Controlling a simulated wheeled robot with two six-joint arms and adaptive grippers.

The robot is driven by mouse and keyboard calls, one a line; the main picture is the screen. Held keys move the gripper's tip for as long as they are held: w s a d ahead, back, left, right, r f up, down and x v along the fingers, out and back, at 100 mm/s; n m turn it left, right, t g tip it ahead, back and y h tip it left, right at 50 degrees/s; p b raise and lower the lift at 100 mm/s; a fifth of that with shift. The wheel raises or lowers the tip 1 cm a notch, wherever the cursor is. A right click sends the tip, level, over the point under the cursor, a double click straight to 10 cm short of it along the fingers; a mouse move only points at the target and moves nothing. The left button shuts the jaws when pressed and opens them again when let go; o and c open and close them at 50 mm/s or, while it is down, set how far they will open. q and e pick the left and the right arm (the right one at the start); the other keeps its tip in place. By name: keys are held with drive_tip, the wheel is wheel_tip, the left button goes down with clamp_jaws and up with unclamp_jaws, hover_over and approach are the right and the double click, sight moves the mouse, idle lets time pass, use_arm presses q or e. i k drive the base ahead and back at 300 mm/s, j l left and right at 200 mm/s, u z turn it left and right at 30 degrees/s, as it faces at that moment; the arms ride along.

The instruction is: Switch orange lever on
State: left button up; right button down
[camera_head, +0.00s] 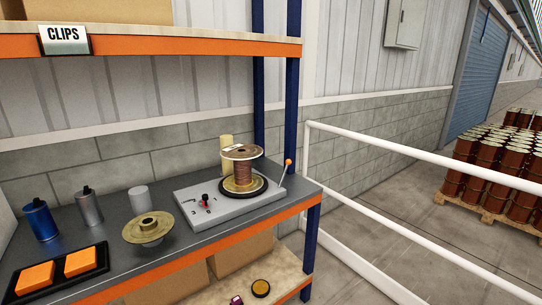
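The lever is a thin stalk with an orange knob (288,162), at the right end of a light grey control box (211,216) on the shelf. It stands up and leans slightly right. A copper-coloured wire spool (242,176) sits upright on the round dark turntable in the box's middle. A small red and black knob (206,201) is on the box's left part. Neither of my grippers is in view.
On the grey shelf (110,235) stand a blue canister (40,221), a silver canister (89,208), a white cylinder (140,200), a brass flanged piece (148,229) and a black tray with orange blocks (81,261). A white railing (400,153) runs to the right.

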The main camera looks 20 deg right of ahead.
sight(288, 161)
drive_tip(key=i+l+u, duration=0.1)
drive_tip(key=l, duration=0.2)
drive_tip(key=i+l, duration=0.25)
drive_tip(key=i+l+u, duration=0.15)
drive_tip(key=l, duration=0.2)
drive_tip(key=i+l+u, duration=0.1)
drive_tip(key=l, duration=0.25)
drive_tip(key=i+l+u, duration=0.1)
drive_tip(key=l, duration=0.2)
drive_tip(key=i+l, duration=0.2)
drive_tip(key=l, duration=0.15)
drive_tip(key=l+u, duration=0.1)
drive_tip(key=l, duration=0.45)
drive_tip(key=k, duration=0.05)
